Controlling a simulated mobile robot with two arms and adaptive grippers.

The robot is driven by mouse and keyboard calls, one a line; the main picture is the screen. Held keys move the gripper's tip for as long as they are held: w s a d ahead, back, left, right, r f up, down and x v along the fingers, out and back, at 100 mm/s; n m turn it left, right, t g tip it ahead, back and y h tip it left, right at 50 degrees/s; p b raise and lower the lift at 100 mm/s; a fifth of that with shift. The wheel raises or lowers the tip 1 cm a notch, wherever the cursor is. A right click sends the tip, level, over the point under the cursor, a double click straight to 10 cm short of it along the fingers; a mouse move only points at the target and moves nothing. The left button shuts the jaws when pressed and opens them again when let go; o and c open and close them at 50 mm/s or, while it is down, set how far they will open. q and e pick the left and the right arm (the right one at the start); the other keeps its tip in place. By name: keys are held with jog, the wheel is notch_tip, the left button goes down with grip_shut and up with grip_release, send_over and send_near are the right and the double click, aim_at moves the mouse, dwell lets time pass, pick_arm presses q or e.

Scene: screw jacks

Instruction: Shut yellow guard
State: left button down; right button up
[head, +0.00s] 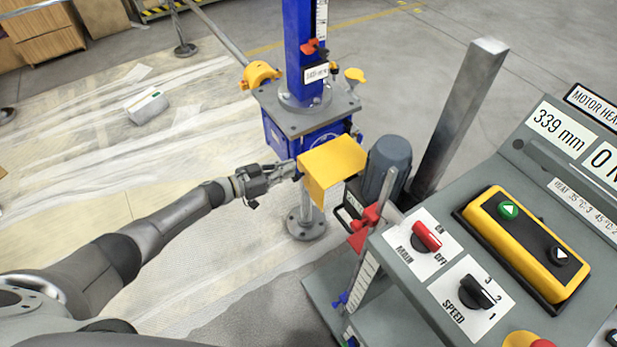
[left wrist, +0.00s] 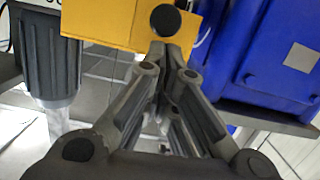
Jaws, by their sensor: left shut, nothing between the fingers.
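The yellow guard (head: 332,163) is a folded sheet cover in the middle of the head view, between the blue screw-jack gearbox (head: 285,135) and the grey motor (head: 387,160). My left gripper (head: 296,170) is shut and empty, with its fingertips at the guard's left edge. In the left wrist view the guard (left wrist: 105,22) fills the upper left, with a round black knob (left wrist: 165,20) on it. The shut fingertips (left wrist: 170,50) are just below the knob; whether they touch cannot be told. What lies under the guard is hidden. My right gripper is not in view.
A control panel (head: 460,235) with a red main switch (head: 427,237), speed knob (head: 477,292) and yellow button box (head: 525,245) stands at the right. A grey post (head: 460,110) rises behind the motor. The sheet-covered floor at left is mostly clear, apart from a small box (head: 147,106).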

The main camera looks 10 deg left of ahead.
pick_arm(q)
jog(key=shift+f, duration=0.2)
dwell(0.5)
jog(key=s+a+r+p, duration=0.3)
jog(key=s+a+r, duration=0.2)
jog(key=s+a, duration=0.1)
jog(key=shift+s+a+r, duration=0.25)
jog(key=shift+a+r, duration=0.15)
jog(key=shift+a, duration=0.5)
